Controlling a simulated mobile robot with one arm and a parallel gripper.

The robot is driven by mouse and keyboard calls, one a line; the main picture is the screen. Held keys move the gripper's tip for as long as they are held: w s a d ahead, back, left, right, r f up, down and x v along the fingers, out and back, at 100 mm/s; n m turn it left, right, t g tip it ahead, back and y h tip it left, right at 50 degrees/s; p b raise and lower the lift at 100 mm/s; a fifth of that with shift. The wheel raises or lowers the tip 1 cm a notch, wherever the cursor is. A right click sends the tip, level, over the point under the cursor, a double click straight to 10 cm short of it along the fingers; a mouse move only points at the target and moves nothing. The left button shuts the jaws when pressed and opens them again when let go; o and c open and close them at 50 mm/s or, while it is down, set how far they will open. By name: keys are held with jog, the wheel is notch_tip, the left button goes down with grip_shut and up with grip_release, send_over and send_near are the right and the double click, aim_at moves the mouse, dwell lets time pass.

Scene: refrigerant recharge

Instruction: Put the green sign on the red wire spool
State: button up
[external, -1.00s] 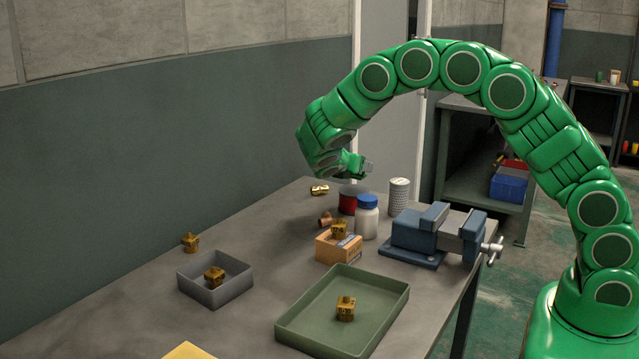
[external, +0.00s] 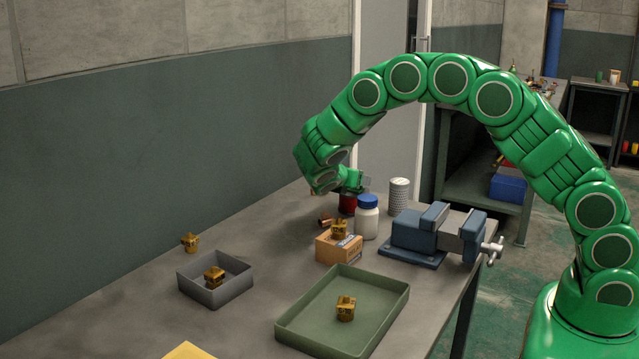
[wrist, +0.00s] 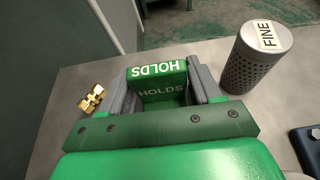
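My gripper (external: 360,184) is low over the far end of the workbench, pointing down. In the wrist view my gripper (wrist: 160,88) has its grey fingers on both sides of the green sign (wrist: 163,70), which reads HOLDS, and is shut on it. In the external view the sign is hard to tell from my green gripper. The red wire spool (external: 347,205) stands on the bench just below my gripper, its top hidden by it. The spool is not visible in the wrist view, where the sign and gripper block the space below. I cannot tell whether sign and spool touch.
A perforated can (external: 399,196) marked FINE stands right of my gripper, also in the wrist view (wrist: 257,60). A brass fitting (wrist: 92,98) lies left. A blue vise (external: 435,235) is nearby.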

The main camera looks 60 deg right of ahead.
jog(key=o, duration=0.3)
jog(key=shift+o, duration=0.2)
jog(key=shift+r, duration=0.1)
jog(key=v, duration=1.2)
jog(key=s+d+r+m+g+y, duration=0.1)
jog(key=s+r+m+y, duration=0.25)
jog(key=s, duration=0.85)
jog(key=s+r+m+g+y, duration=0.25)
jog(key=s+r+m, duration=0.25)
jog(key=s, duration=0.6)
jog(key=s+a+r+m+t+y, duration=0.1)
jog(key=s+a+m+y, duration=0.2)
jog(key=s, duration=1)
jog(key=s+a+m+y, duration=0.4)
jog(key=s+a+m, duration=0.2)
jog(key=s, duration=0.7)
jog(key=shift+a+r+t+y, duration=0.3)
jog(key=shift+a+r+t, duration=0.05)
jog(key=shift+a, duration=0.55)
jog(key=shift+m, duration=0.25)
